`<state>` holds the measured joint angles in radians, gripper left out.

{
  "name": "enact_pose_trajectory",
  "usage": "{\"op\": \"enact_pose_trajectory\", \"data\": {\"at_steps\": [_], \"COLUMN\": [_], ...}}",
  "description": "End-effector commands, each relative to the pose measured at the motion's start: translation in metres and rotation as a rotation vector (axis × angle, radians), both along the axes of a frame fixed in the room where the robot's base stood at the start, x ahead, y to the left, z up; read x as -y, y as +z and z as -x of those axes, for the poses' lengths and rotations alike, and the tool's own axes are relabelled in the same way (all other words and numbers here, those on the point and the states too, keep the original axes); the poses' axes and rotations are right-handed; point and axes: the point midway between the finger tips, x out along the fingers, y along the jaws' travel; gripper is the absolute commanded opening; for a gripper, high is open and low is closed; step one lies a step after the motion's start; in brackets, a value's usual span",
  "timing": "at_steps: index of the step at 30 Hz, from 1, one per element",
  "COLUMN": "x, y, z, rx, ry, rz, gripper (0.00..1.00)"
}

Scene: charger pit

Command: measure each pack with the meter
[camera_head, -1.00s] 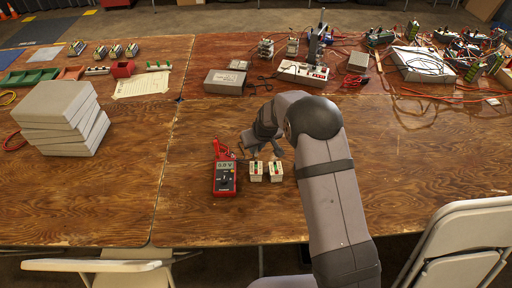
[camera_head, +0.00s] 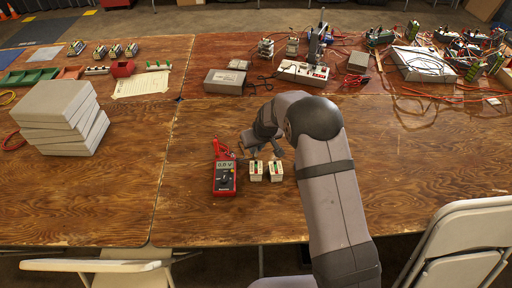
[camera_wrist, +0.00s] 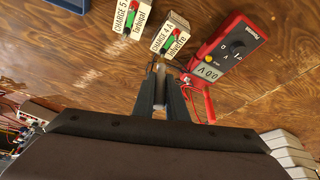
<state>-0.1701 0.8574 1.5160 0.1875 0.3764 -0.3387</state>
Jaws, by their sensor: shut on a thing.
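The red meter (camera_head: 224,178) lies on the wooden table left of the packs; its display reads about 0.0 V in the wrist view (camera_wrist: 232,48). Two small white packs with green and red marks stand side by side: the left pack (camera_head: 256,172) and the right pack (camera_head: 276,171). In the wrist view they are the pack labelled CHARGE 4 (camera_wrist: 170,38) and the pack labelled CHARGE 5 (camera_wrist: 133,18). My gripper (camera_wrist: 160,88) is shut on a thin greyish thing, probably a meter probe, its tip close to the CHARGE 4 pack. Whether it touches is unclear.
A stack of grey boxes (camera_head: 62,117) stands at the left. Behind are a paper sheet (camera_head: 142,85), a grey box (camera_head: 225,82), a power strip (camera_head: 302,73) and tangled cables (camera_head: 445,94). A blue container (camera_wrist: 68,4) edges into the wrist view. The table right of my arm is clear.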

Motion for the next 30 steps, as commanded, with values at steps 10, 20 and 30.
{"op": "enact_pose_trajectory", "data": {"at_steps": [10,20,30], "x": [-0.0001,0.0,0.0], "y": [-0.0073,-0.0093,-0.0094], "z": [-0.0002,-0.0002,-0.0001], "rx": [0.0,0.0,0.0], "ry": [0.0,0.0,0.0], "rz": [0.0,0.0,0.0], "gripper": [0.0,0.0,0.0]}}
